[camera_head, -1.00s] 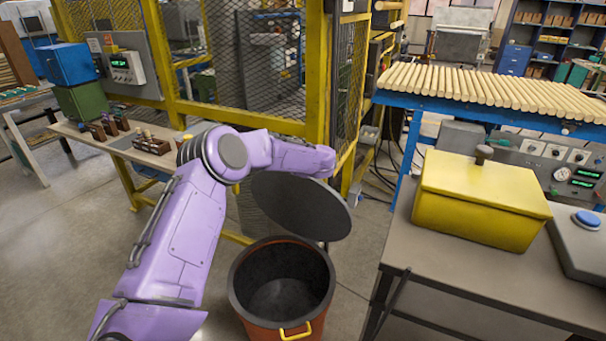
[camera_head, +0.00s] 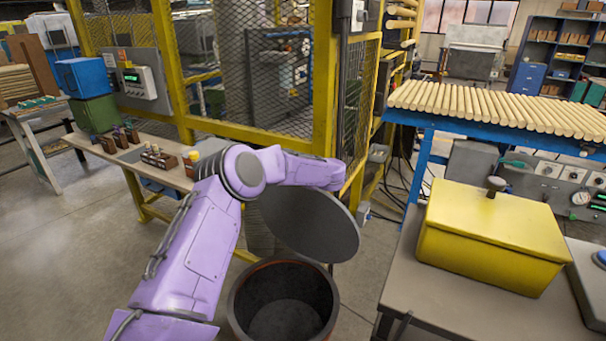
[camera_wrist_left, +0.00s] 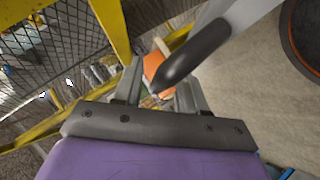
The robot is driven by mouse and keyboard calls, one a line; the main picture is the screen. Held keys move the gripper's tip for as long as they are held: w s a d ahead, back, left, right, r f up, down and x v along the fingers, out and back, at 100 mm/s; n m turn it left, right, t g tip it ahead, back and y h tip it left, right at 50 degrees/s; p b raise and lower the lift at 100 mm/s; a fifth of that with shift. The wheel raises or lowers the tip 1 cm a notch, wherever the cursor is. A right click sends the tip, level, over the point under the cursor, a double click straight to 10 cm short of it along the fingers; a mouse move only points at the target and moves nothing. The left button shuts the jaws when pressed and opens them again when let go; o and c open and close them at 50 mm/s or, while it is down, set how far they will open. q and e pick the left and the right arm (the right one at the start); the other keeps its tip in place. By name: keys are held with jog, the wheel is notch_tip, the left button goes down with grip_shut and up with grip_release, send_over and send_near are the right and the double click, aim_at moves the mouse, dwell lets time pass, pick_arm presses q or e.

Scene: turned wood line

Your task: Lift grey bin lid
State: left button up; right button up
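The grey bin lid (camera_head: 310,225) is a dark round disc, tilted, held in the air above and behind the open bin (camera_head: 236,318). The bin has a reddish rim and a dark, empty-looking inside; part of it also shows at the right edge of the left wrist view (camera_wrist_left: 288,45). My left gripper (camera_wrist_left: 162,90) has the lid's dark rounded handle (camera_wrist_left: 195,52) at its fingers, and the lid hangs from it. The exact finger contact is partly hidden. In the head view my left arm covers the grip. My right gripper is not in view.
A yellow lidded box (camera_head: 490,245) stands on a grey bench (camera_head: 440,315) to the right of the bin. A yellow-framed mesh fence (camera_head: 250,75) stands behind the lid. A low table with small blocks (camera_head: 140,150) is at left. Floor left of my arm is clear.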

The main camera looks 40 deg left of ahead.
pick_arm(q)
jog(key=b+v, duration=0.3)
jog(key=v, duration=0.7)
jog(key=shift+s+d, duration=0.15)
jog(key=shift+d, duration=0.05)
jog(key=shift+r, duration=0.1)
jog(key=s+d+f+m+t+h, duration=0.1)
jog(key=s+d+f+m+t, duration=0.15)
jog(key=d+f+m, duration=0.4)
jog(key=s+d+f+m+t+h+b, duration=0.1)
jog(key=s+d+f+h, duration=0.15)
jog(key=f, duration=0.65)
jog(key=s+d+f+m+t, duration=0.2)
jog(key=s+d+f+m, duration=0.1)
jog(key=d+f, duration=0.35)
jog(key=s+d+f+m+g+h, duration=0.1)
jog(key=s+f+m+g, duration=0.1)
jog(key=s+f, duration=0.4)
jog(key=s+d+f+m+g+h+b, duration=0.1)
jog(key=s+f, duration=0.5)
jog(key=s, duration=0.9)
jog(key=s+d+f+m+g+h+b, duration=0.1)
jog(key=s+f+m, duration=0.4)
jog(key=s, duration=0.6)
notch_tip(320, 180, down, 2)
jog(key=shift+s+d+f+g+h, duration=0.1)
jog(key=shift+s+d+g+h, duration=0.2)
jog(key=shift+d+g+h, duration=0.75)
